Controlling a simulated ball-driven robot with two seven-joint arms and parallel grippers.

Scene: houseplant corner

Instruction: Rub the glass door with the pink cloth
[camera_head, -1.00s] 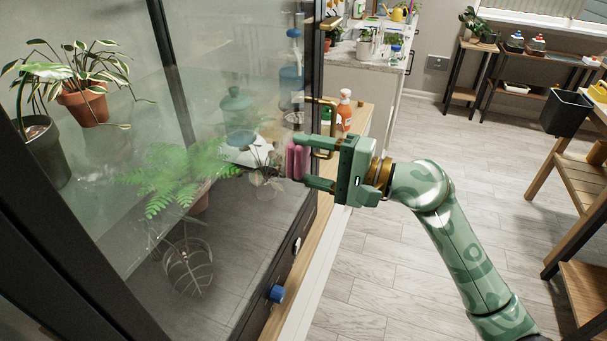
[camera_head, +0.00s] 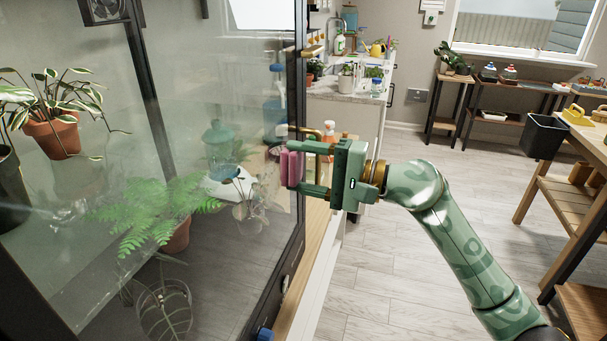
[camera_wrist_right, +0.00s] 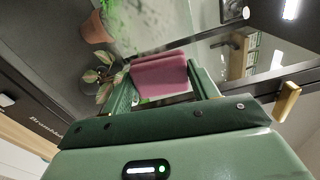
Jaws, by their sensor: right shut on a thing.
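The glass door (camera_head: 215,95) of a black-framed cabinet fills the left of the head view. My right gripper (camera_head: 294,160) is shut on the pink cloth (camera_head: 290,168), its fingers pointing left toward the pane near the door's right-hand frame. The cloth looks to be at the glass; exact contact cannot be told. In the right wrist view the cloth (camera_wrist_right: 160,74) spans between the two fingers (camera_wrist_right: 163,90), with the pane beyond it. A brass handle (camera_head: 305,129) on the door is partly hidden behind the gripper. My left gripper is not in view.
Behind the glass are a fern (camera_head: 155,205), a striped plant in a terracotta pot (camera_head: 52,135) and other plants. Bottles stand beyond the gripper. A wooden bench with a black bin (camera_head: 543,136) is at the right. The floor between is clear.

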